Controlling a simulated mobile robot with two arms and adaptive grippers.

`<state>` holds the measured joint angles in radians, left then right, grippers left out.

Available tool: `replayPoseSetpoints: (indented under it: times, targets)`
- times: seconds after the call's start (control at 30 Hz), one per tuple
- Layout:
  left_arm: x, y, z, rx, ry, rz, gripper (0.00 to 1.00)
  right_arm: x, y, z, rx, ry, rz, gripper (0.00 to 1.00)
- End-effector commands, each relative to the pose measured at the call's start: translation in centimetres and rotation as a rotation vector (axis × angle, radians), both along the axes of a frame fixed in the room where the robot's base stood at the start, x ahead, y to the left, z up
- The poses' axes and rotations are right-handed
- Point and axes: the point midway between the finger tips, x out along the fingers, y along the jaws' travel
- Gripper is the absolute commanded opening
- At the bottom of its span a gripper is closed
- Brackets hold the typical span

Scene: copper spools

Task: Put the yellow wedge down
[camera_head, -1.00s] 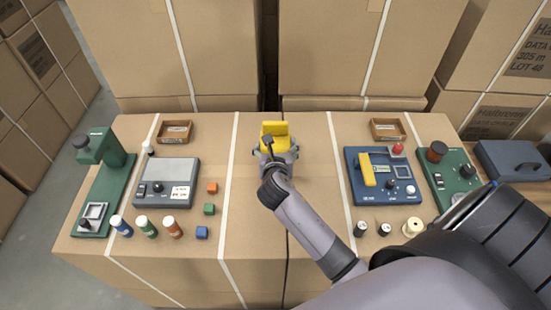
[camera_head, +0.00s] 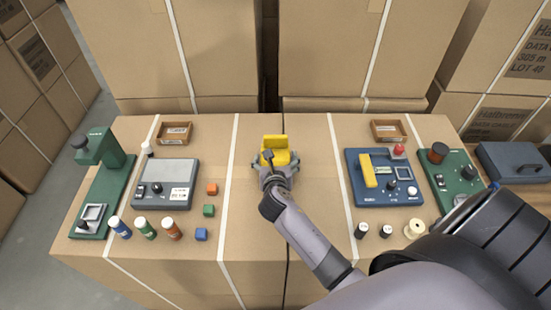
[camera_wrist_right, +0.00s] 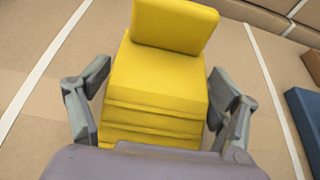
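The yellow wedge (camera_head: 274,150) rests on the middle of the cardboard box top, with a raised upright part at its far end. In the right wrist view the wedge (camera_wrist_right: 158,80) shows ridged steps on its near side. My right gripper (camera_head: 277,170) is at the wedge's near end. Its fingers (camera_wrist_right: 156,95) are spread on either side of the wedge, with a gap visible at the left finger and a narrower one at the right. My left gripper is not in view.
The cardboard box top (camera_head: 320,210) has free room around the wedge. To the left are a grey scale (camera_head: 168,175), small cubes and bottles. To the right are a blue device (camera_head: 375,190), spools (camera_head: 414,229) and a green device (camera_head: 455,180). Two small trays (camera_head: 174,132) stand at the back.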

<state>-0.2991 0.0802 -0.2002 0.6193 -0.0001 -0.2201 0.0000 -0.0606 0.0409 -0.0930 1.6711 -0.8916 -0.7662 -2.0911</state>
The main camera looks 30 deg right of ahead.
Motion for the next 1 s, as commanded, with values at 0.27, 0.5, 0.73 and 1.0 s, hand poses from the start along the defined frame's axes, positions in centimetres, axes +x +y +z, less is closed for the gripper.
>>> replayPoseSetpoints:
  times: [0.27,0.5,0.73,1.0]
  targets:
    - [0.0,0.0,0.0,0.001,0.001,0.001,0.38,0.0,0.0,0.0,0.0,0.0,0.0,0.95]
    - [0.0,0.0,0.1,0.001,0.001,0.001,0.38,-0.1,0.1,0.3,0.001,-0.001,0.001,0.95]
    - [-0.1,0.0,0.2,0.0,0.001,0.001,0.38,-3.1,1.9,1.7,0.001,0.001,0.001,0.95]
    - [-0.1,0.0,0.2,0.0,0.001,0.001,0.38,-7.5,4.6,3.8,0.003,0.0,0.001,0.95]
